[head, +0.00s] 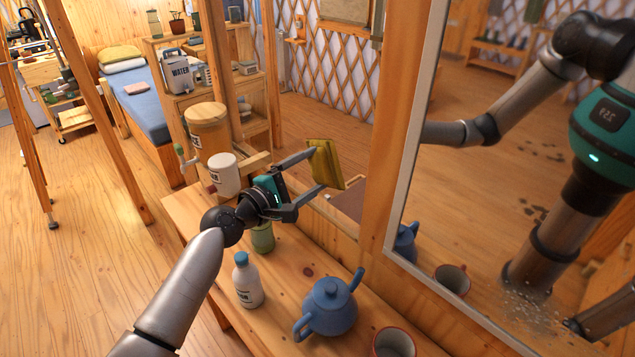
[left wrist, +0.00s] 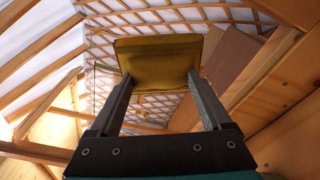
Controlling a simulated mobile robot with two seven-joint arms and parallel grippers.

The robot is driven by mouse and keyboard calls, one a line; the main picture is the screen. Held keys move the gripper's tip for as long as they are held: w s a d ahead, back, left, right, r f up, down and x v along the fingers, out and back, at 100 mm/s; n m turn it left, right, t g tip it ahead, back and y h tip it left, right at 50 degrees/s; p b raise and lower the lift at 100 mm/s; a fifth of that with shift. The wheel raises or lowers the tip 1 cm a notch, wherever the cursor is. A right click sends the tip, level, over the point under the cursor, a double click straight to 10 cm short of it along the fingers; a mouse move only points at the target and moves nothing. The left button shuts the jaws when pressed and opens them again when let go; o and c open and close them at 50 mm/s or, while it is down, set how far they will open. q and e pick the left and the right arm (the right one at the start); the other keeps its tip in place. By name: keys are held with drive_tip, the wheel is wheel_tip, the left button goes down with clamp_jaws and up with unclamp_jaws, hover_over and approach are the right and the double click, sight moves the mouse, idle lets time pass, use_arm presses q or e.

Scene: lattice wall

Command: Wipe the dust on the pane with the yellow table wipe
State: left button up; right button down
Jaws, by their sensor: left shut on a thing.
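The yellow table wipe (head: 326,165) is a folded olive-yellow pad. My left gripper (head: 312,170) is shut on it, and the wrist view shows the wipe (left wrist: 158,62) between the two fingertips. The gripper holds it in the air above the bench, left of the pane and apart from it. The pane (head: 480,200) is a mirror in a pale frame at the right, and it reflects my body and arm. Pale speckled dust (head: 525,308) shows low on the pane. Dark smudges (head: 541,152) show higher up; I cannot tell if they are on the glass. My right gripper is not seen directly.
Below the pane, a wooden bench (head: 285,283) holds a blue teapot (head: 330,308), a white bottle (head: 246,280), a green jar (head: 263,238) and a red-rimmed mug (head: 393,343). A wooden post (head: 385,120) stands between the wipe and the pane.

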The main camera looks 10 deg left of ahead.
use_arm(q)
drive_tip(key=w+a+b, duration=0.3)
drive_tip(key=a, duration=0.1)
drive_tip(key=shift+w+a+b, duration=0.35)
drive_tip(key=shift+a+b, duration=0.05)
idle(0.4)
drive_tip(key=v, duration=0.6)
drive_tip(key=shift+a+f+p, duration=0.2)
drive_tip(key=shift+p, duration=0.2)
drive_tip(key=shift+w, duration=0.15)
drive_tip(key=shift+v, duration=1.5)
drive_tip(key=shift+w+a+f, duration=0.1)
drive_tip(key=shift+a, duration=0.05)
